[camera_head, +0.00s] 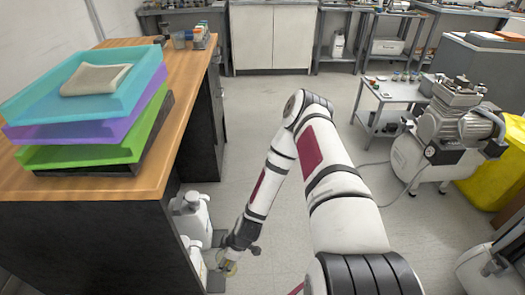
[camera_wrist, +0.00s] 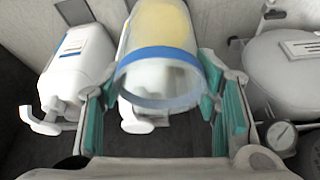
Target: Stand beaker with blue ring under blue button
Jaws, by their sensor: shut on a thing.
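A clear beaker with a blue ring (camera_wrist: 160,54) is in the middle of the wrist view, with something yellow seen inside or through it. My gripper (camera_wrist: 166,100) is shut on this beaker, with green-padded fingers on its left and right sides. In the head view my gripper (camera_head: 232,254) is low beside the wooden-topped table, and the beaker (camera_head: 229,268) shows as a small yellowish shape at its end. I cannot make out a blue button in either view.
White canisters (camera_head: 192,215) stand on the floor by the table (camera_head: 168,125); one canister (camera_wrist: 75,65) is left of the beaker in the wrist view. A white tank (camera_wrist: 290,70) with a gauge (camera_wrist: 280,138) is at right. Open floor (camera_head: 290,95) lies beyond the arm.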

